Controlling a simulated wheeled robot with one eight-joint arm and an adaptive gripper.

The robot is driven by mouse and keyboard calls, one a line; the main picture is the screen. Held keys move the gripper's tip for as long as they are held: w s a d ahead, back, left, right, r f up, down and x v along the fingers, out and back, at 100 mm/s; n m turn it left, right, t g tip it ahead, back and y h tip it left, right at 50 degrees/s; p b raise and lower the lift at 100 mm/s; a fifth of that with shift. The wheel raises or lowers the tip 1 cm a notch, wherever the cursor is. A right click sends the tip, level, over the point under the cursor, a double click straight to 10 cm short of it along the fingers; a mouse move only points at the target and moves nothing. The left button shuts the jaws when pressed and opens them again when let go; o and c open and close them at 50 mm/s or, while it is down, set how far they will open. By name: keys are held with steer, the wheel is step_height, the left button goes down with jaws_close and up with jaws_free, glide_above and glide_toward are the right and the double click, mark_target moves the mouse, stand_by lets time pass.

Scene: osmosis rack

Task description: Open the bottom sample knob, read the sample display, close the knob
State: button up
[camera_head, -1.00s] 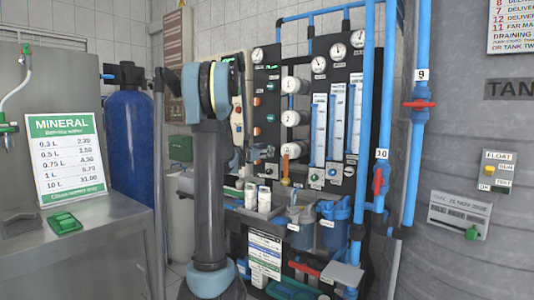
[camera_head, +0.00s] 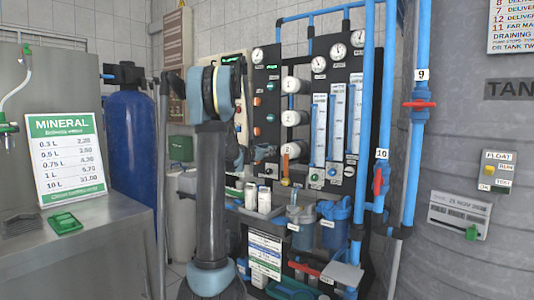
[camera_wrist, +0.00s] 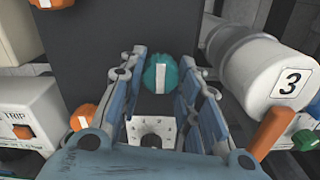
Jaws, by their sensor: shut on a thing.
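In the wrist view, my gripper (camera_wrist: 161,88) has its blue fingers on either side of a teal round knob (camera_wrist: 160,73) and is shut on it. The knob's white stripe stands close to upright. The knob sits on a dark panel (camera_wrist: 125,30); no label for it can be read. The same dark panel (camera_head: 266,80) stands there behind the arm. The sample display cannot be made out for certain.
A white cylinder marked 3 (camera_wrist: 255,80) is close on the gripper's right, with an orange lever (camera_wrist: 268,132) below it. An orange knob (camera_wrist: 84,117) and a TRIP box (camera_wrist: 22,118) lie to the left. Blue pipes (camera_head: 366,120) stand at the rack's right.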

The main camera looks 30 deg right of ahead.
steer(key=shift+s+a+m, duration=0.1)
steer(key=shift+m, duration=8.8)
steer(key=o, duration=1.1)
steer(key=shift+f, duration=0.1)
steer(key=shift+c, duration=0.2)
steer(key=v, duration=1.1)
steer(key=shift+a, duration=0.4)
